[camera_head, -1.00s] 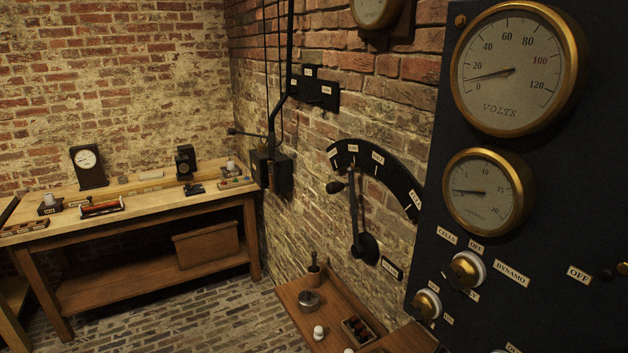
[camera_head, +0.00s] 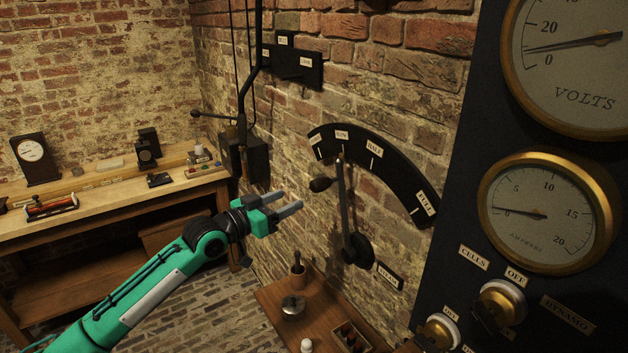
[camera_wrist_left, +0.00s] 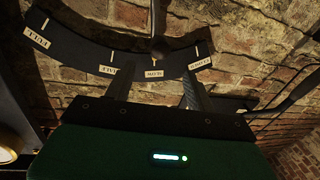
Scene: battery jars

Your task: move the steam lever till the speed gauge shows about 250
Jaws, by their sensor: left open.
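The steam lever (camera_head: 345,205) is a dark upright rod on a round pivot, with a black knob (camera_head: 321,184) sticking out. Its top end is near the SLOW mark of the black curved scale (camera_head: 400,169). My left gripper (camera_head: 291,200) is open and empty, left of the knob and apart from it. In the left wrist view the fingers (camera_wrist_left: 157,92) point at the scale (camera_wrist_left: 75,46), and the lever's dark knob (camera_wrist_left: 160,48) shows beyond them. The speed gauge cannot be identified in the current views. My right gripper is not in view.
A dark panel at right carries the volts gauge (camera_head: 570,60), the amperes gauge (camera_head: 545,212) and brass knobs (camera_head: 500,301). A low wooden shelf (camera_head: 269,297) with small items is below the lever. A switch box (camera_head: 243,163) is on the wall behind the gripper.

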